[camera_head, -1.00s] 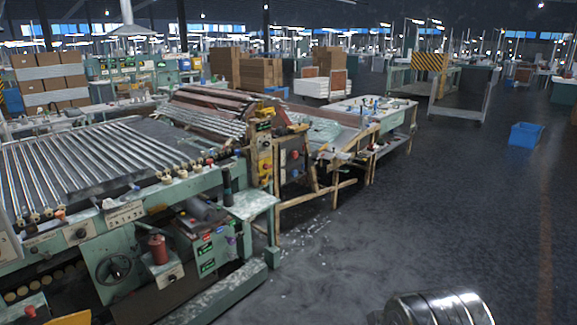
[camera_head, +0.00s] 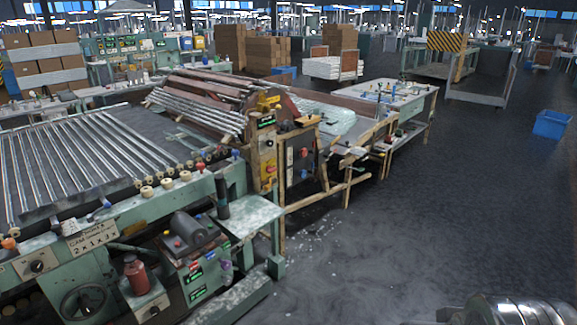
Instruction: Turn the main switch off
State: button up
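No label that reads main switch is legible, so I cannot tell which control it is. The tubing machine's control post (camera_head: 264,150) carries a yellow-and-red control (camera_head: 269,168) and a lit green display (camera_head: 266,121). A panel beside it has a red knob (camera_head: 304,152). Lower and nearer, a green control box (camera_head: 203,265) has several small coloured buttons and green labels. A dark knob (camera_head: 37,266) sits at the machine's left front. A shiny metal part of my arm shows at the bottom right. My gripper is not in view.
A green ledge (camera_head: 250,215) and wooden rails (camera_head: 330,193) stick out toward the aisle. The dark floor (camera_head: 430,220) to the right is open. A blue bin (camera_head: 551,124) stands at the far right.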

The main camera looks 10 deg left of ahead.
aim_at(269, 168)
jog(key=u, duration=0.05)
jog(key=i, duration=0.9)
jog(key=u, duration=0.6)
jog(key=i, duration=0.55)
jog(key=u, duration=0.8)
jog(key=i, duration=0.55)
jog(key=u, duration=0.4)
